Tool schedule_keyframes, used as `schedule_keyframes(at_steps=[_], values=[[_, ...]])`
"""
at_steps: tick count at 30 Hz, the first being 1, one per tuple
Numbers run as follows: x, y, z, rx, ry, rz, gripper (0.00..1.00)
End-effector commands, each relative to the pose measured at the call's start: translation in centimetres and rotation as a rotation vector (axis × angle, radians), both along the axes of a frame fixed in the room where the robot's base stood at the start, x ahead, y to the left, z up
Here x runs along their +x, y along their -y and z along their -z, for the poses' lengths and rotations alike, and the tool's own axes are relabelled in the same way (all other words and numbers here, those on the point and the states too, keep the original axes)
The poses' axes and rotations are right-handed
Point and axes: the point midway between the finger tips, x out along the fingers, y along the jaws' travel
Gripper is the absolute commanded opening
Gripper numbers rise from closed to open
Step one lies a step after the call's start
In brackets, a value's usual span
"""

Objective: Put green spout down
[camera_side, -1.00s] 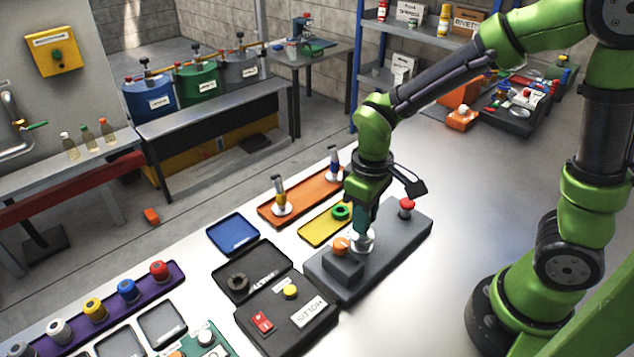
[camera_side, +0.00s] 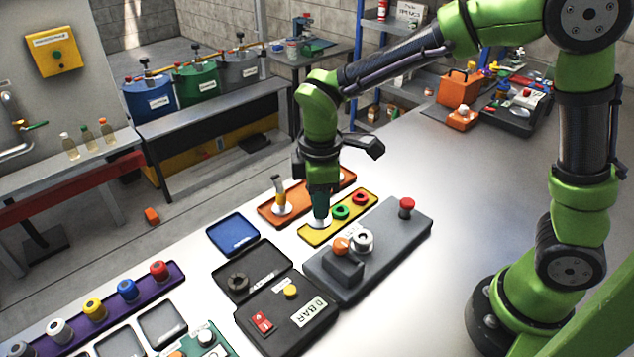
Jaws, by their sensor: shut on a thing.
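My gripper (camera_side: 320,189) points down over the left end of the yellow tray (camera_side: 312,239). It is shut on the green spout (camera_side: 320,206), a dark green upright stem with a pale round flange at its foot. The jaws hide its upper part. The flange is at the tray's left end; I cannot tell whether it touches.
The grey block (camera_side: 398,236) to the right bears a pale metal fitting (camera_side: 362,241), an orange knob (camera_side: 341,246) and a red button (camera_side: 406,206). A blue tray (camera_side: 233,234) and a black case (camera_side: 288,318) lie left and in front.

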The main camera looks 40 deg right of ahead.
Motion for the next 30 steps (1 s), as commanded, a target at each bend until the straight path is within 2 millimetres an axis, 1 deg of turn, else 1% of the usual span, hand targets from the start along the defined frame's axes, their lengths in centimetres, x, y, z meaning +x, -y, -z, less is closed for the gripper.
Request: schedule_keyframes(at_steps=[1, 3, 6, 8, 11, 18, 24, 30], values=[[0.7, -1.1, 1.3, -0.003, -0.003, -0.102, 0.0], [1.3, -2.2, 2.5, -0.005, 0.0, -0.223, 0.0], [2.0, -3.3, 3.7, -0.006, 0.004, -0.339, 0.0], [2.5, -3.8, 4.1, -0.006, 0.007, -0.376, 0.0], [4.0, -4.6, 4.4, -0.007, 0.009, -0.399, 0.0], [9.1, -6.8, 5.0, -0.007, 0.009, -0.395, 0.0], [12.8, -8.3, 5.4, -0.007, 0.008, -0.393, 0.0], [15.5, -9.5, 5.6, -0.007, 0.008, -0.393, 0.0]])
